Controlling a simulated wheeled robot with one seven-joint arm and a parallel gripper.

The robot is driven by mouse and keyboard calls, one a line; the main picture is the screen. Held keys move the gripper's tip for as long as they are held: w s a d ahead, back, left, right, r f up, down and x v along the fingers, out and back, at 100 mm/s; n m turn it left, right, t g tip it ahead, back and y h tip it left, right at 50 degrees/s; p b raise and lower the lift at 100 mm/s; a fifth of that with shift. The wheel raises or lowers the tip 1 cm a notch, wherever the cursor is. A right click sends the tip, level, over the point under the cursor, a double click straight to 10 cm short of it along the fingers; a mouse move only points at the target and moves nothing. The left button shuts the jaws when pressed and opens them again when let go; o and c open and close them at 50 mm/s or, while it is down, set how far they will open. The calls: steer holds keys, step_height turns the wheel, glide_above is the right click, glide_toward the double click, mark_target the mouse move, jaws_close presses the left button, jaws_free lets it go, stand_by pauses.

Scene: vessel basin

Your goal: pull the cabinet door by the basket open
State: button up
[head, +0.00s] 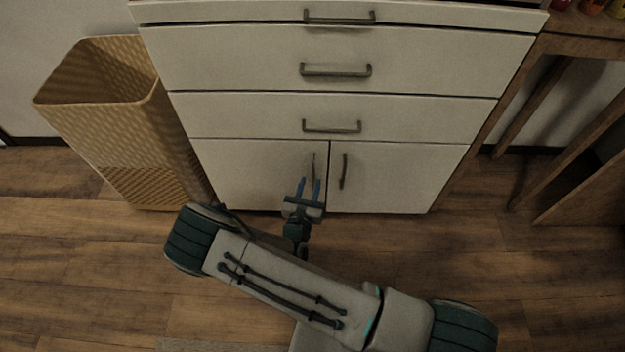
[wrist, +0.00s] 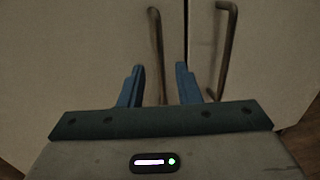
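The cabinet has two white lower doors. The left door (head: 250,170), on the side of the basket (head: 105,110), looks shut, level with the right door (head: 405,175). Its dark vertical handle (head: 313,165) is near the middle seam, and it also shows in the wrist view (wrist: 156,50). My gripper (head: 310,184) is in front of this handle with its blue fingers open. In the wrist view, the handle's lower part lies between the two fingertips of my gripper (wrist: 160,75). I cannot tell whether either finger touches it.
The right door's handle (wrist: 228,50) stands close to the right of my fingers. Drawers with horizontal handles (head: 335,70) are above the doors. A wooden table (head: 570,45) is at the right. Wood floor (head: 90,270) is clear in front of the basket.

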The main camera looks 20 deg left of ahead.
mark_target(313, 175)
steer(key=shift+w, duration=1.55)
steer(key=shift+c, duration=0.3)
